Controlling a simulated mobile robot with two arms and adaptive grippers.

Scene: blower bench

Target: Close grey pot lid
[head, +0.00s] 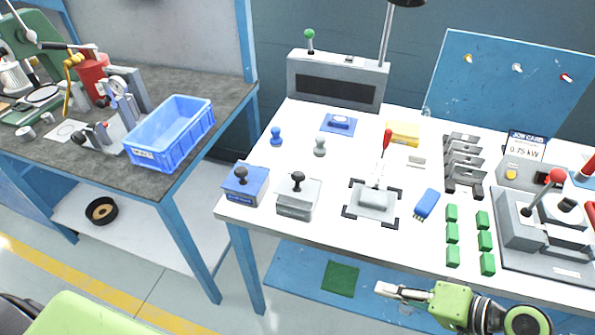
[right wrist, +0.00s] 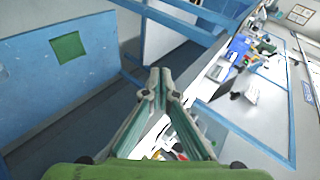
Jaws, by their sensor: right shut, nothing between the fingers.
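The grey pot (head: 296,207) stands on the white bench near its front left edge. Its grey lid, with a black knob (head: 297,179), is on top of it; I cannot tell whether the lid is fully down. A similar blue pot (head: 246,192) with a black knob stands just to its left. My right gripper (head: 384,289) is in front of the bench's front edge, apart from the pot to its right. Its fingers are together and empty, as the right wrist view (right wrist: 160,78) also shows. My left gripper is not in view.
A grey fixture with a red-tipped lever (head: 376,198), a blue connector (head: 426,204) and several green blocks (head: 452,232) lie right of the grey pot. Blue and grey knobs (head: 320,146) stand behind it. A blue crate (head: 170,135) sits on the left bench.

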